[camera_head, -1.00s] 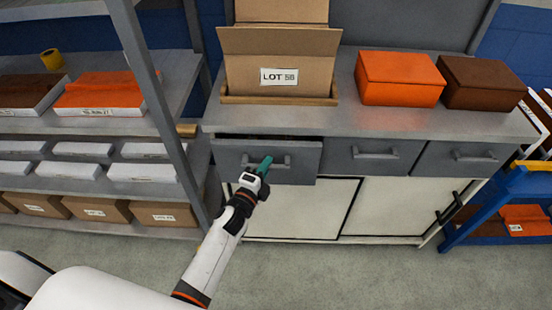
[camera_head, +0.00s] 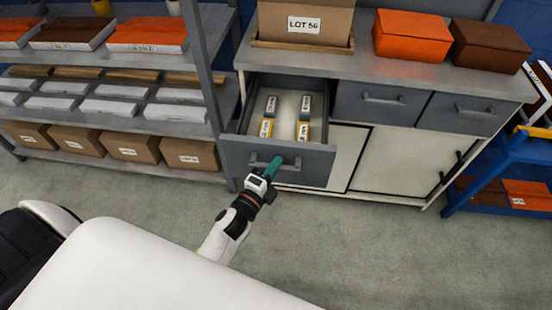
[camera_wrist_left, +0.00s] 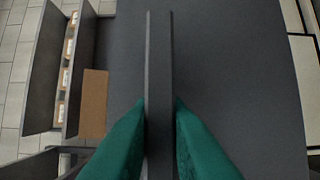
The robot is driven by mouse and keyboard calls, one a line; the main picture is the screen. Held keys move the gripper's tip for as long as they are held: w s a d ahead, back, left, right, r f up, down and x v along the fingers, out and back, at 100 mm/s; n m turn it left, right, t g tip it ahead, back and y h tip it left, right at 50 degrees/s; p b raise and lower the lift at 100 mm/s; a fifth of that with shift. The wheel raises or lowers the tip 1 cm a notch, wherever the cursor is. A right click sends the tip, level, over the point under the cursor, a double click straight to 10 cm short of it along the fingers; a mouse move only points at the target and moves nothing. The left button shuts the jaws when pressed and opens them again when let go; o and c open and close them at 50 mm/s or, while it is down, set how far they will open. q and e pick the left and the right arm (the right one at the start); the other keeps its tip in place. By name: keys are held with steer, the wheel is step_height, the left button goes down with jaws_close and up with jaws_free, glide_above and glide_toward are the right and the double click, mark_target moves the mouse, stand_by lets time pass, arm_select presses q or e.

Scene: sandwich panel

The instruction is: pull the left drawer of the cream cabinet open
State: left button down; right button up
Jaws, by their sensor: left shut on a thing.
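The cream cabinet (camera_head: 395,160) has a grey top and a row of grey drawers. Its left drawer (camera_head: 310,155) stands well open and shows several small grey and yellow labelled items inside. My left gripper (camera_head: 275,163) is at the handle (camera_head: 288,162) on that drawer's front. In the left wrist view its two green fingers (camera_wrist_left: 158,125) close on the handle bar (camera_wrist_left: 159,60) from both sides. The middle drawer (camera_head: 380,100) and the right drawer (camera_head: 458,115) are shut. My right gripper is in neither view.
A cardboard box marked LOT (camera_head: 305,24), an orange box (camera_head: 412,36) and a brown box (camera_head: 490,46) stand on the cabinet top. A grey shelf rack (camera_head: 205,60) stands close on the left, a blue cart (camera_head: 490,165) on the right. The floor (camera_head: 400,250) in front is clear.

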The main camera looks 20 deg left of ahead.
arm_select(q)
steer(key=shift+s+d, duration=0.2)
steer(key=shift+s, duration=0.45)
steer(key=shift+s+d, duration=0.15)
steer(key=shift+s, duration=0.45)
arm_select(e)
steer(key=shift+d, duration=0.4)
arm_select(q)
steer(key=c, duration=1.4)
jaws_free()
